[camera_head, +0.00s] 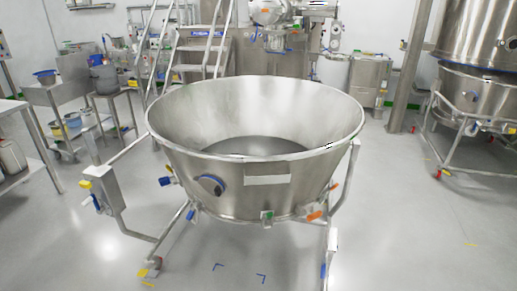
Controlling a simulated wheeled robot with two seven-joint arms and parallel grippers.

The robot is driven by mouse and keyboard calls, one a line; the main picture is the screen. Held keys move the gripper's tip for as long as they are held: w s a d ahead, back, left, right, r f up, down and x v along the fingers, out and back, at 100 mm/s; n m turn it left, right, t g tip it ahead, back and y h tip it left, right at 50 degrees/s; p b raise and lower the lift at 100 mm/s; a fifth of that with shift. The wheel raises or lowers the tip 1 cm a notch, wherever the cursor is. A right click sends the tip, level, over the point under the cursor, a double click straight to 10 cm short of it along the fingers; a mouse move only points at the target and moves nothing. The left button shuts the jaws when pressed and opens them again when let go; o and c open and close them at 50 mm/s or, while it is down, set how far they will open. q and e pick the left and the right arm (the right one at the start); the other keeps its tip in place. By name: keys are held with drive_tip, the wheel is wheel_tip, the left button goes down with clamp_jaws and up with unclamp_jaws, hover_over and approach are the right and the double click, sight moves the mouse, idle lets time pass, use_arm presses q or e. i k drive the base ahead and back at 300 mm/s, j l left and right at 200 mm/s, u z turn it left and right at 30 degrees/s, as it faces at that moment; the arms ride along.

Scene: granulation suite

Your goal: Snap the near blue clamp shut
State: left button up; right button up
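A large steel bowl (250,180) stands on a wheeled tubular frame in the middle of the view. Small blue parts sit on its near left side: a blue handle (166,181) and a lower blue piece (191,215). A dark round fitting with a blue rim (212,186) is on the bowl's front. Another blue piece (323,270) is on the frame's right leg. I cannot tell which of these is the near blue clamp, or whether any clamp is open or shut. Neither of my grippers is in view.
A control post (108,190) with yellow and blue parts stands on the frame's left arm. Steel tables with containers (103,78) are at the left. Steps (195,55) stand behind the bowl, and a tall steel vessel (475,90) is at the right. The floor (420,235) at the front right is clear.

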sight(189, 216)
drive_tip(key=i+j, duration=0.65)
drive_tip(key=j, duration=0.25)
